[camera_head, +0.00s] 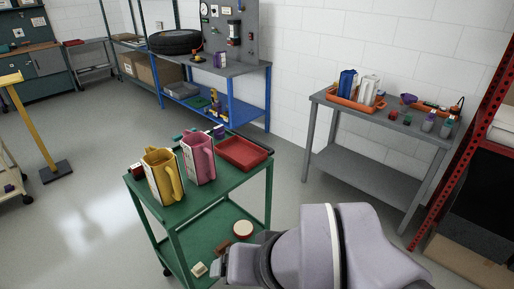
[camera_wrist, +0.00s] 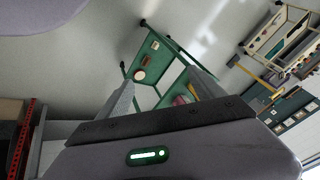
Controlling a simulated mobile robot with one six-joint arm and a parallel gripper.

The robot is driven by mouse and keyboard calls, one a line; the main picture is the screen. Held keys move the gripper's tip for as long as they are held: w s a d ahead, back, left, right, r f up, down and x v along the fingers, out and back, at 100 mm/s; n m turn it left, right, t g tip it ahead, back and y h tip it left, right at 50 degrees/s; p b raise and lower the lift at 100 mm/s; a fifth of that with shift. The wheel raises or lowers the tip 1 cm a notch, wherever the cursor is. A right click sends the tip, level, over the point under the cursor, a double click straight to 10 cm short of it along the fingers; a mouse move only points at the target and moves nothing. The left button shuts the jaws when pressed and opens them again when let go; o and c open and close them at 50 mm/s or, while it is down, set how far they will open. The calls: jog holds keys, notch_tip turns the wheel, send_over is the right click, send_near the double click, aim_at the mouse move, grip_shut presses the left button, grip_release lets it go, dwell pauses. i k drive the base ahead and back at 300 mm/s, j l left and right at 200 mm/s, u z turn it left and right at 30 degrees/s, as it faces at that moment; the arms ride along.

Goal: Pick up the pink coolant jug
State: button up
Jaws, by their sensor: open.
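The pink coolant jug (camera_head: 200,160) stands upright on the top shelf of a green cart (camera_head: 222,192), with its handle toward the right. A yellow jug (camera_head: 160,178) stands close to its left, and a red tray (camera_head: 243,153) lies to its right. My gripper (camera_wrist: 160,78) is open, with nothing between its fingers. In the head view my arm reaches in from the bottom, in front of the cart and lower than the jugs. In the wrist view the cart (camera_wrist: 148,64) is beyond the fingers; a reddish thing there is partly hidden, and I cannot tell what it is.
Small items lie behind the jugs. The cart's lower shelf holds a round cream-topped thing (camera_head: 243,229) and small blocks. A grey table (camera_head: 401,128) with an orange tray (camera_head: 349,102) stands at right, a blue workbench (camera_head: 232,72) behind. Open floor lies left of the cart.

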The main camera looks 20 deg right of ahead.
aim_at(198, 149)
jog(key=i+l+u, duration=0.2)
jog(key=i+u, duration=0.15)
jog(key=i+l+u, duration=0.35)
jog(key=i, duration=0.15)
